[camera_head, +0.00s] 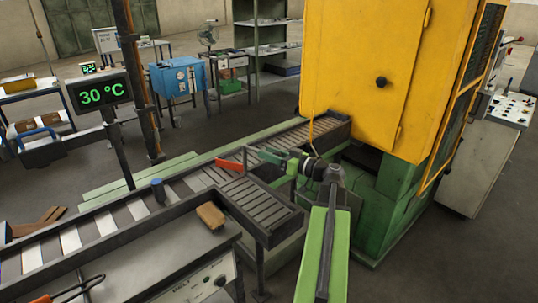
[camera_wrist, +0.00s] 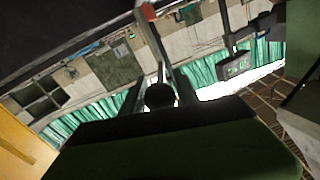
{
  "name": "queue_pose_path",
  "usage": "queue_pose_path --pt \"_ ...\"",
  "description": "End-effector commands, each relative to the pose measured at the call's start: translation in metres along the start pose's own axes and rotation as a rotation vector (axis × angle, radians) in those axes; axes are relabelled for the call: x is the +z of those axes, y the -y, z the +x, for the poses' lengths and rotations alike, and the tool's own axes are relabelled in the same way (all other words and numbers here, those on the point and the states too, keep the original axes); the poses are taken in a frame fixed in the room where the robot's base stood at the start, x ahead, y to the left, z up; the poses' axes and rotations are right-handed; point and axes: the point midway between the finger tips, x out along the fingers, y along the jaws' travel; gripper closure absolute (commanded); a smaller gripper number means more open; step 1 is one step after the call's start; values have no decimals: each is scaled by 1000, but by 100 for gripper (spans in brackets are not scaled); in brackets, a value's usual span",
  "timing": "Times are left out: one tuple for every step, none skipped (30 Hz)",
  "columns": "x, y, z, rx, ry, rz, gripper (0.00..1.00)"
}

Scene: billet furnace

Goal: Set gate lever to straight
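The gate lever's red part (camera_head: 229,165) shows in the head view at the conveyor junction, pointing left from a short dark upright. In the wrist view a red piece (camera_wrist: 148,11) tops a pale upright, ahead of the fingers. My gripper (camera_head: 268,156) reaches left over the junction from my green arm, its tips a little right of the red part. In the wrist view my gripper (camera_wrist: 155,78) shows two dark fingers apart, with nothing seen held. I cannot tell whether a finger touches the lever. The lever's pivot is unclear.
The roller conveyor (camera_head: 125,214) runs from lower left towards the yellow furnace (camera_head: 364,70). A side roller branch (camera_head: 262,207) lies below the gripper. A display (camera_head: 100,93) reading 30 °C stands at left.

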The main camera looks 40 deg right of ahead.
Motion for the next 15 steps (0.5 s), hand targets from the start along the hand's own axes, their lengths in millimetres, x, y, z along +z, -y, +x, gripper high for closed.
queue_pose_path --pt "0 0 0 0 0 0 72" --pt "0 0 0 0 0 0 76" --pt "0 0 0 0 0 0 81" --pt "0 0 0 0 0 0 85" --pt "0 0 0 0 0 0 89" --pt "0 0 0 -1 0 0 94" --pt "0 0 0 -1 0 0 98" --pt "0 0 0 -1 0 0 100" --pt "0 0 0 -1 0 0 100" --pt "0 0 0 -1 0 0 100" --pt "0 0 0 -1 0 0 100" --pt "0 0 0 -1 0 0 100" --pt "0 0 0 -1 0 0 100" --pt "0 0 0 -1 0 0 100" --pt "0 0 0 -1 0 0 100"
